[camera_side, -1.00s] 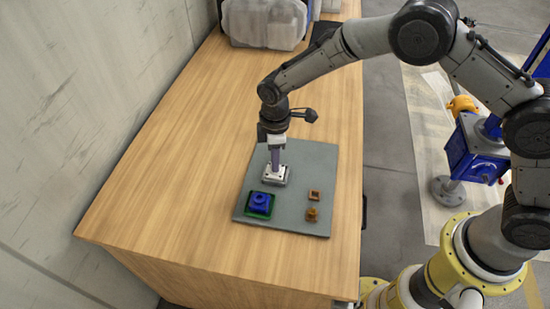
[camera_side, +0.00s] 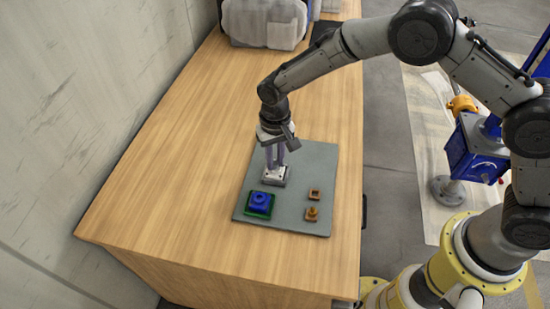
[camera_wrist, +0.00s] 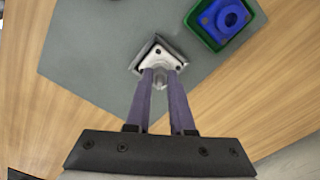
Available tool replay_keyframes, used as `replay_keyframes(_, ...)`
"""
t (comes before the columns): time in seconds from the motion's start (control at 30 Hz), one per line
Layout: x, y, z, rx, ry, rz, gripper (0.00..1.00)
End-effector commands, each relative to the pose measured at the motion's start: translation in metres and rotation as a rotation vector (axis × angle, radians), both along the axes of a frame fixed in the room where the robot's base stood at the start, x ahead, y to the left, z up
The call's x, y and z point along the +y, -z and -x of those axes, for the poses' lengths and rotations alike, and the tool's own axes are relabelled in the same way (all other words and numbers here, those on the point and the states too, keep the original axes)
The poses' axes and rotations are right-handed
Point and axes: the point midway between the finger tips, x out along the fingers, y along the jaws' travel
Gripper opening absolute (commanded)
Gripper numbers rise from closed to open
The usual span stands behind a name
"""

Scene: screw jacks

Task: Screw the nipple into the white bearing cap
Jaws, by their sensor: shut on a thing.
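The white bearing cap (camera_side: 275,177) sits on the grey mat, left of the mat's middle. It also shows in the wrist view (camera_wrist: 157,55), with dark holes at its corners. My gripper (camera_side: 272,166) points down at the cap, its purple fingers (camera_wrist: 161,80) right over the cap's middle. The fingers are shut on the nipple, of which only a small light part (camera_wrist: 160,77) shows between them. The fingers hide most of the nipple, and I cannot tell how deep it sits in the cap.
A blue part in a green holder (camera_side: 259,204) stands just in front of the cap and shows in the wrist view (camera_wrist: 226,20). Two small orange-brown parts, one square (camera_side: 314,194) and one with a knob (camera_side: 312,214), lie to the right. The grey mat (camera_side: 313,160) is otherwise clear.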

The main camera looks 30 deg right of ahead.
Motion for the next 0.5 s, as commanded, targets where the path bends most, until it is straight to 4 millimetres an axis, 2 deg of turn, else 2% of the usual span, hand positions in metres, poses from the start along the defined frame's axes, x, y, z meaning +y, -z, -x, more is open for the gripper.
replay_keyframes(0.3,-0.0002,0.0008,0.0001,0.0,0.402,0.001,0.0)
replay_keyframes(0.5,-0.0002,0.001,0.0001,0.0,0.575,0.001,0.0)
